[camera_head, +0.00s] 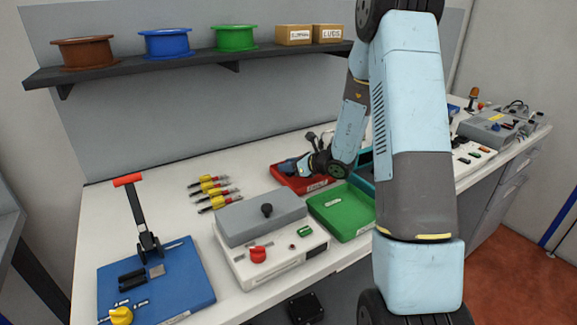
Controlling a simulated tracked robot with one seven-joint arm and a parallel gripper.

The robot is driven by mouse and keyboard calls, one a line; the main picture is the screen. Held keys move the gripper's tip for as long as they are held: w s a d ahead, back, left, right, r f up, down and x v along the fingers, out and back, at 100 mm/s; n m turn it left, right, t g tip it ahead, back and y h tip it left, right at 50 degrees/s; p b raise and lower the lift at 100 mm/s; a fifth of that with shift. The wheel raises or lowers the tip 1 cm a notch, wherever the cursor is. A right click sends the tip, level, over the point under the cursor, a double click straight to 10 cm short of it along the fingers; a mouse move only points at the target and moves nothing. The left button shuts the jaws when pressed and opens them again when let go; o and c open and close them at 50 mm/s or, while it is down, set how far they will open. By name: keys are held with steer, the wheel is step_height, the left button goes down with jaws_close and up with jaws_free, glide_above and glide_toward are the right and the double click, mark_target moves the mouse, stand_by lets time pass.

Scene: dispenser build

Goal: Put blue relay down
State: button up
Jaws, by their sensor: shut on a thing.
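My gripper (303,165) is low over the red tray (318,185) on the white workbench, shut on a small dark blue piece that I take for the blue relay (287,166). The piece is at the left side of the gripper, over the tray's left part. I cannot tell whether it touches the tray floor. The gripper hides part of the tray, and the fingers are too small to see clearly.
A green tray (350,220) is in front of the red one. A teal tray (366,160) is partly behind my arm. A grey-lidded box (262,218), yellow-red screwdrivers (210,185) and a blue lever board (190,290) stand left. A shelf (190,66) overhangs the back.

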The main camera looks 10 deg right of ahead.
steer(key=o, duration=1)
